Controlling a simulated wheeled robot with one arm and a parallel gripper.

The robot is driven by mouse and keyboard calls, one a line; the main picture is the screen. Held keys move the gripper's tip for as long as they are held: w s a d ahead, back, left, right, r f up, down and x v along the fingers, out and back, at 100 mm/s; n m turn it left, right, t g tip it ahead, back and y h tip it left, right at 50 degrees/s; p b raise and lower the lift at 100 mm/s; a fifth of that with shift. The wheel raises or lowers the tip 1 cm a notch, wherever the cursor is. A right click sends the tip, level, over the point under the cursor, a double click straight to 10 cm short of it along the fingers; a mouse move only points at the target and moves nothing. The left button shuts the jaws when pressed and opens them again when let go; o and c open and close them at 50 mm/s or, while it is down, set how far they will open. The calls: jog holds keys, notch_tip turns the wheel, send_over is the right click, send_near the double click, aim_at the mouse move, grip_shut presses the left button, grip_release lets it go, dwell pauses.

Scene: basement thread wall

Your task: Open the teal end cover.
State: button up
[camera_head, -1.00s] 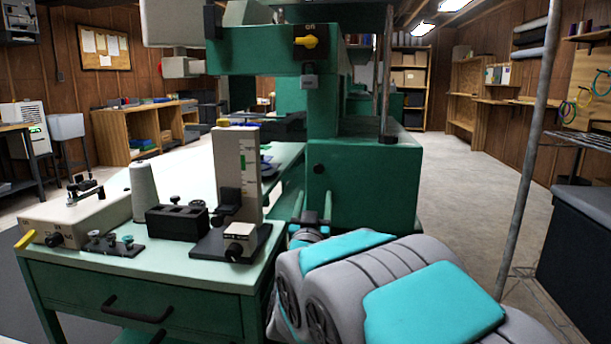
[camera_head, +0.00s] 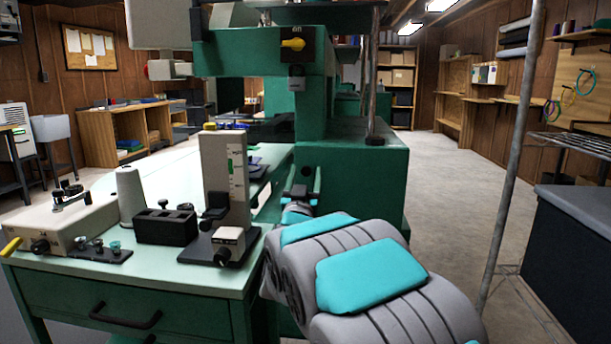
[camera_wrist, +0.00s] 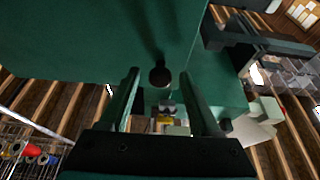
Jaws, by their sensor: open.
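The teal end cover (camera_head: 360,190) is the flat dark green panel on the near end of the machine, and it looks shut. It also fills the upper left of the wrist view (camera_wrist: 90,45). A dark round knob (camera_wrist: 159,76) stands on the cover. My gripper (camera_wrist: 159,72) is open, with one finger on each side of the knob in the picture. I cannot tell whether the fingertips reach around the knob or stop short of it. In the head view my gripper (camera_head: 307,180) is in front of the cover's left part and hides the knob.
A bench (camera_head: 140,280) with a gauge stand (camera_head: 225,180), a black block (camera_head: 165,226) and a white cone (camera_head: 130,196) is close on the left. A thin metal pole (camera_head: 510,160) and a dark cabinet (camera_head: 580,240) stand on the right. The floor (camera_head: 450,190) behind the pole is clear.

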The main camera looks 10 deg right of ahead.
grip_shut()
dwell(0.5)
dwell(0.9)
